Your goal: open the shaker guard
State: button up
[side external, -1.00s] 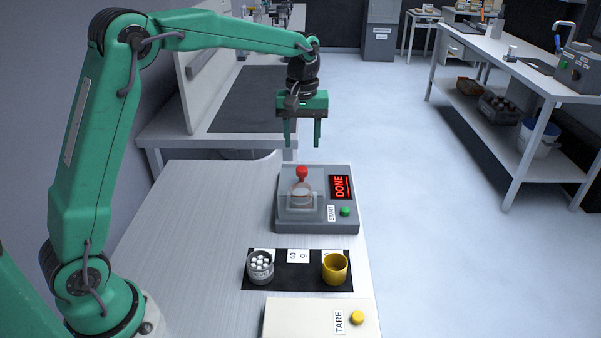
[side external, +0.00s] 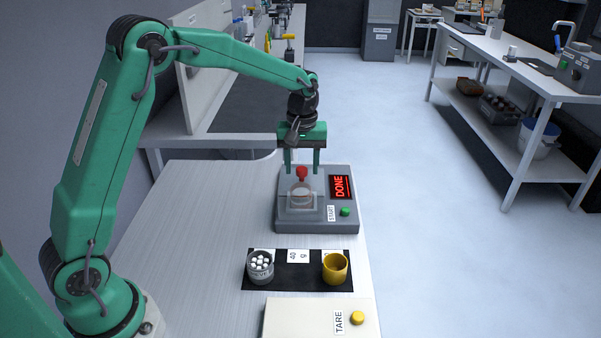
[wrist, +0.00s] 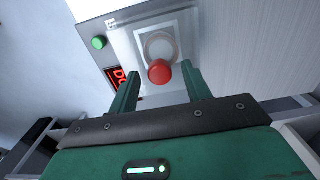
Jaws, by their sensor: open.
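The shaker (side external: 318,217) is a grey box with a red display reading DONE and a green START button (side external: 345,212). Its clear guard (side external: 302,200) is down over the round vessel, with a red knob (side external: 302,172) on top. The knob also shows in the wrist view (wrist: 160,71), in front of and between the fingertips. My gripper (side external: 302,172) is open and points down, a finger on each side of the knob. In the wrist view my gripper (wrist: 157,80) shows a gap between each finger and the knob. The fingers' contact with the guard cannot be told.
A black mat (side external: 297,283) in front holds a grey cup of white balls (side external: 260,267) and a yellow cup (side external: 335,268). A scale (side external: 300,318) with a yellow TARE button is at the front edge. The bench left of the shaker is clear.

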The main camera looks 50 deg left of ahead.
grip_shut()
jog(key=w+a, duration=0.8)
jog(key=shift+w+a, duration=0.15)
jog(key=shift+w, duration=0.05)
dwell(0.4)
jog(key=shift+r, duration=0.1)
grip_release()
